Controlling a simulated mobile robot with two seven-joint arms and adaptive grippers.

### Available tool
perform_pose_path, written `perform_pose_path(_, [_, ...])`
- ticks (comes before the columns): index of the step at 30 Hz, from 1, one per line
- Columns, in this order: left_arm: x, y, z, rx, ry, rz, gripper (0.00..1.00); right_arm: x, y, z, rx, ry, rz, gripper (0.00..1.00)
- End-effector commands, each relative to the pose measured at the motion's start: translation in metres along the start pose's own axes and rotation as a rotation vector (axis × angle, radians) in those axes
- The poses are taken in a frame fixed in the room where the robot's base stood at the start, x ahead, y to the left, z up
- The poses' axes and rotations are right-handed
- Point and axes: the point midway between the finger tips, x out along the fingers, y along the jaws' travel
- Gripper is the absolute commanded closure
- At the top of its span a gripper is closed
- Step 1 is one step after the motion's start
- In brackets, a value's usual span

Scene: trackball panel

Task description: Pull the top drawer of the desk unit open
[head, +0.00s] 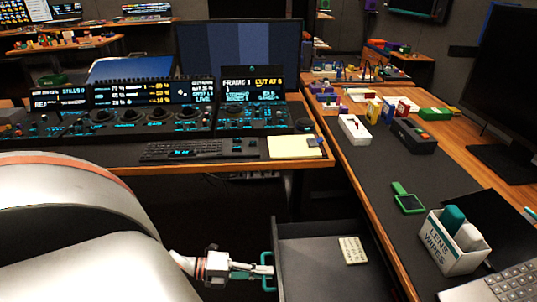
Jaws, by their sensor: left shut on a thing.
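The top drawer (310,262) of the desk unit stands out from under the right desk, at the bottom middle of the head view. Its dark inside shows, with a small pale card with writing (352,250) lying in it. The drawer's teal handle (265,257) is on its left side. My left gripper (262,271) is shut on the handle, coming in from the left. The drawer's lower part is cut off by the picture's edge. My right gripper is not in view.
The right desk (385,190) carries a lens wipes box (455,245), a green-strapped device (408,201) and a keyboard (505,285). The console desk (300,175) with a yellow notepad (294,147) is behind. My white arm covers the lower left.

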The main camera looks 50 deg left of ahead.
Motion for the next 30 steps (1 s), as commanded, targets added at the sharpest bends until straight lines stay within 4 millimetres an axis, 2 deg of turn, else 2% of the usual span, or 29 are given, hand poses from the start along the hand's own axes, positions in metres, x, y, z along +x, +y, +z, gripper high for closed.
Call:
perform_pose_path(8, [0.000, 0.000, 0.000, 0.000, 0.000, 0.000, 1.00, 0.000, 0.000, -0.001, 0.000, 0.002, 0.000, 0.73])
perform_pose_path(9, [0.000, 0.000, 0.000, 0.000, 0.000, 0.000, 0.86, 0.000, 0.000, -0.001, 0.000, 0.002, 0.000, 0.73])
perform_pose_path(20, [-0.002, 0.000, 0.000, -0.001, 0.000, 0.001, 0.86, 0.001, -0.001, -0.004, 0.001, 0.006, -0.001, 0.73])
perform_pose_path(26, [-0.024, 0.001, -0.001, -0.001, 0.000, 0.003, 0.86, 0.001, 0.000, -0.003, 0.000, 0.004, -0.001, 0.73])
perform_pose_path(30, [-0.053, 0.002, -0.001, -0.003, 0.000, 0.004, 0.86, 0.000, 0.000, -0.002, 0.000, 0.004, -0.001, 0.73])
